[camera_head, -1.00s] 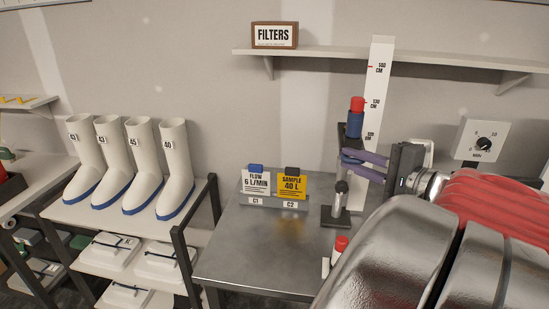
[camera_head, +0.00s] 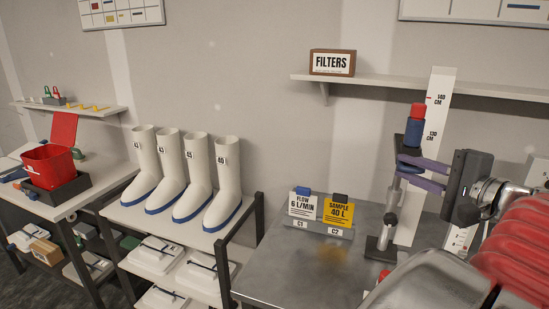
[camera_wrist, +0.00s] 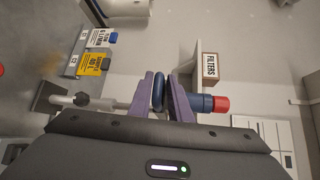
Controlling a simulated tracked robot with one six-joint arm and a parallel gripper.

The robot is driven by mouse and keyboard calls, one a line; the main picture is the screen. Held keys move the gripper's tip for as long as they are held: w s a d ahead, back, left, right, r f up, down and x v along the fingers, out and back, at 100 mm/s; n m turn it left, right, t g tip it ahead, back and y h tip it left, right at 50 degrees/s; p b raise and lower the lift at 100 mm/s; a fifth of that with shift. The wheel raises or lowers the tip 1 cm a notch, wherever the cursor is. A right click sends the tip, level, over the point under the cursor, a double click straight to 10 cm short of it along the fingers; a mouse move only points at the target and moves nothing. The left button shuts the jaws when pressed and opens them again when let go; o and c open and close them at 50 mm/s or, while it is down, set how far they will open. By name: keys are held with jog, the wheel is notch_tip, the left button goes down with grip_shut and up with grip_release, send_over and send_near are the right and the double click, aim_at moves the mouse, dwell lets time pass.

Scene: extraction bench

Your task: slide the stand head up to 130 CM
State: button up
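The stand has a dark base (camera_head: 380,250), a metal rod and a sliding stand head (camera_head: 413,132), a blue cylinder with a red cap on a dark bracket. The white scale (camera_head: 437,105) stands behind it, with 140 and 130 CM readable; the lower label is hidden. The blue cylinder is about level with the 130 mark in the head view. My gripper (camera_head: 405,170) reaches in from the right, purple fingers just below the cylinder. In the wrist view the fingers (camera_wrist: 160,85) close on either side of the head's blue ring (camera_wrist: 159,92).
A card holder (camera_head: 318,228) with flow and sample cards stands left of the stand on the metal bench (camera_head: 290,265). A shelf (camera_head: 380,85) with a FILTERS box (camera_head: 332,62) hangs behind. White boots (camera_head: 190,180) stand further left. A red-capped item sits near the bench front.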

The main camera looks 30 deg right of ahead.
jog(key=shift+o, duration=1.4)
jog(key=shift+s+d, duration=0.1)
jog(key=shift+s, duration=0.05)
jog(key=s+r, duration=0.1)
jog(key=s, duration=1.2)
jog(key=shift+s+a+r, duration=0.2)
jog(key=shift+a+r, duration=0.15)
